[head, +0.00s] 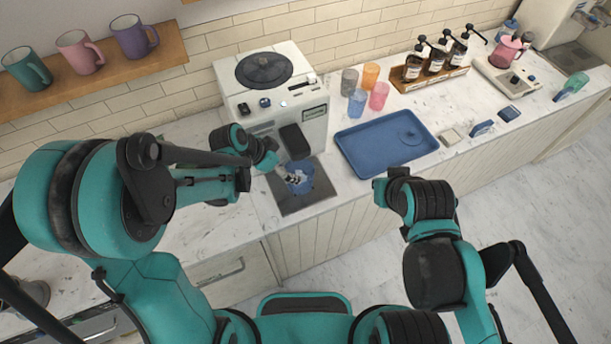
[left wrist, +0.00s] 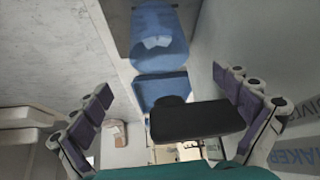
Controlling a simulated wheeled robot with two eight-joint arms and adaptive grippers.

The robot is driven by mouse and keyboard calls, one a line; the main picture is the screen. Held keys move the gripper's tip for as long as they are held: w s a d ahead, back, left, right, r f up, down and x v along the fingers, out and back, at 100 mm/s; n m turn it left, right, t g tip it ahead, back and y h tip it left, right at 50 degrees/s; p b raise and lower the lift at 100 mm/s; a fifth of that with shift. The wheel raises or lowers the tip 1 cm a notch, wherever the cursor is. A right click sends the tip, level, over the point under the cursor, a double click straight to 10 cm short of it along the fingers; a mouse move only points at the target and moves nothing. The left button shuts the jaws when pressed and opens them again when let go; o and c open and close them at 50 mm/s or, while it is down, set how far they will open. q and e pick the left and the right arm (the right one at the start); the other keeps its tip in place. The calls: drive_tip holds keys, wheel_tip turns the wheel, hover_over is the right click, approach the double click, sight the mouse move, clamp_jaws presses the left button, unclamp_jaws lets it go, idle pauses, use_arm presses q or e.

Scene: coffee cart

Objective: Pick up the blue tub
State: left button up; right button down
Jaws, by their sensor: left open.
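The blue tub (head: 301,184) stands on the dark plate (head: 312,200) at the front of the white coffee machine. My left gripper (head: 285,172) is at the tub's left and overlaps it in the head view. In the left wrist view, the tub (left wrist: 160,60) lies beyond and between the spread fingers of the gripper (left wrist: 165,82). The gripper is open, and nothing is clamped in it. I cannot tell whether a finger touches the tub.
The coffee machine (head: 301,125) has a black part (head: 295,140) close above the tub; a black part (left wrist: 195,120) is also near my fingers in the wrist view. A blue tray (head: 350,153) and several coloured cups stand to the right. Marble counter lies left of the plate.

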use_arm(q)
drive_tip(key=b+x, duration=0.1)
drive_tip(key=x, duration=0.5)
drive_tip(key=shift+f, duration=0.15)
drive_tip(key=shift+s, duration=0.1)
drive_tip(key=c, duration=1.8)
